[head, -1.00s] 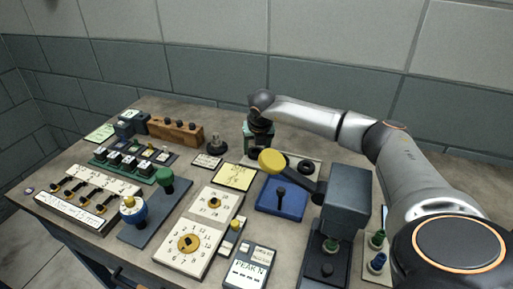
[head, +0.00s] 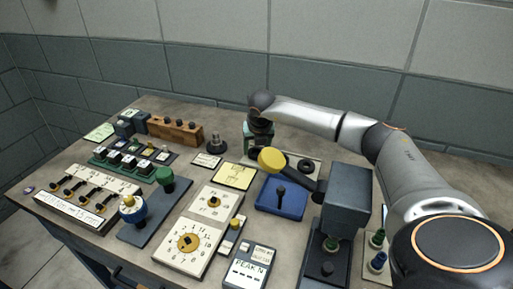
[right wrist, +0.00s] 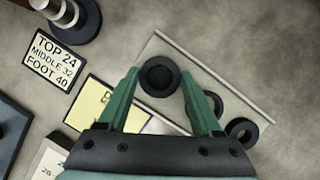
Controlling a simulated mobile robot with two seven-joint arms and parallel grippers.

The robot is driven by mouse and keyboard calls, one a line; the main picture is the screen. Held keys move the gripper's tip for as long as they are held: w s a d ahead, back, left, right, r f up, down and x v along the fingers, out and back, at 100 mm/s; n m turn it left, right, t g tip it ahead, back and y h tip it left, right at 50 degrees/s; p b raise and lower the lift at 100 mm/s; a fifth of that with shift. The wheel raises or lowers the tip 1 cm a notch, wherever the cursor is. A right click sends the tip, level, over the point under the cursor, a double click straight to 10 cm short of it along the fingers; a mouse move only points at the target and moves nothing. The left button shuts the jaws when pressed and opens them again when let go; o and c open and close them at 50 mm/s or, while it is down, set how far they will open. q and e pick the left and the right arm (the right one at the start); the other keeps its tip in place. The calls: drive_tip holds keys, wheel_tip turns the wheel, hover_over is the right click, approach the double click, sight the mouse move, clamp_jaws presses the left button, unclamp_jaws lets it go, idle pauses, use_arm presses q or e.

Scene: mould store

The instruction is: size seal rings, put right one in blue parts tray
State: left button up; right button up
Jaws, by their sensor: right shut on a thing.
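My right gripper (right wrist: 159,76) has its green fingers on either side of a black seal ring (right wrist: 160,77) and is shut on it. Two more black rings, one (right wrist: 242,131) and another (right wrist: 213,103) partly behind a finger, lie by the pale board (right wrist: 185,50). In the head view my right gripper (head: 257,143) is at the back, over the board's left end. A stepped gauge (head: 217,145) stands left of it, by a card (right wrist: 52,60) reading TOP 24, MIDDLE 32, FOOT 40. A blue tray-like square (head: 268,208) with a black post sits in front. My left gripper is out of view.
A yellow card (head: 233,175) lies left of the blue square. A dark machine (head: 346,200) with a yellow-ended lever (head: 272,160) stands to its right. Dial panels (head: 190,243) fill the front middle. A wooden block (head: 175,130) stands back left.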

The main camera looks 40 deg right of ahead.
drive_tip(key=shift+f, duration=0.2)
idle(0.3)
drive_tip(key=o, duration=1.5)
wheel_tip(320, 180, up, 8)
drive_tip(key=p, duration=0.5)
drive_tip(key=shift+f, duration=0.2)
idle(0.4)
